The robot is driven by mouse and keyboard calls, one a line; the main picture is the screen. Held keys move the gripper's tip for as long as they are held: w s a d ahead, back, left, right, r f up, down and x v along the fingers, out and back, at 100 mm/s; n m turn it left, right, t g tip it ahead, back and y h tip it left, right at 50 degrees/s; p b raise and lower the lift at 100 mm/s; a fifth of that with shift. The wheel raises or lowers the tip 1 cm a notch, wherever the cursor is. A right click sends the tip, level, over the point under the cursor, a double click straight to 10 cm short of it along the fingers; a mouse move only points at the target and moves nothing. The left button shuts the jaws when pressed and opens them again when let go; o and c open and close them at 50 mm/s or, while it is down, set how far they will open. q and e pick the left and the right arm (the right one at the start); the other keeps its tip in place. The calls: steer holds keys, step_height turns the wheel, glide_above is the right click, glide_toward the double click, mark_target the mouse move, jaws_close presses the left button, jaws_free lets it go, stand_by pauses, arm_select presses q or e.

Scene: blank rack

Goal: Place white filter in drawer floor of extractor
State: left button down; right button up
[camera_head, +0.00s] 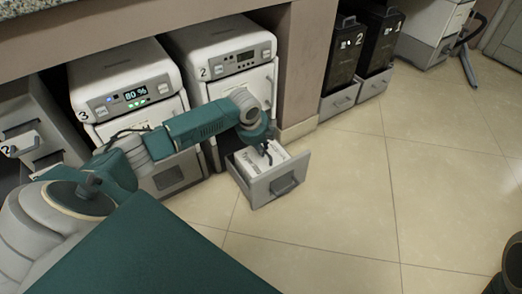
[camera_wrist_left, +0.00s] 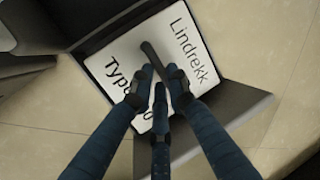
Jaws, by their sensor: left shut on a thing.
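The white filter (camera_head: 258,163) is a flat white block with black lettering. It is inside the open drawer (camera_head: 262,192) at the bottom of the extractor marked 2 (camera_head: 232,62). My left gripper (camera_head: 266,153) reaches down over the drawer. In the left wrist view my left gripper (camera_wrist_left: 162,78) is shut on the dark handle on top of the white filter (camera_wrist_left: 115,52). The lettering there reads "Lindrekk" and "Typ", partly covered by the fingers. Whether the filter's underside touches the drawer floor is hidden. My right gripper is not in view.
An extractor marked 3 (camera_head: 122,84) stands to the left, with a grey unit (camera_head: 35,140) beyond it. Black units (camera_head: 343,60) with grey drawers stand past the pillar (camera_head: 305,60). The tiled floor (camera_head: 350,190) right of the drawer is clear. A dark object (camera_head: 513,268) shows at lower right.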

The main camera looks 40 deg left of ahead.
arm_select(q)
steer(key=c, duration=1.7)
jaws_free()
steer(key=shift+r, duration=0.1)
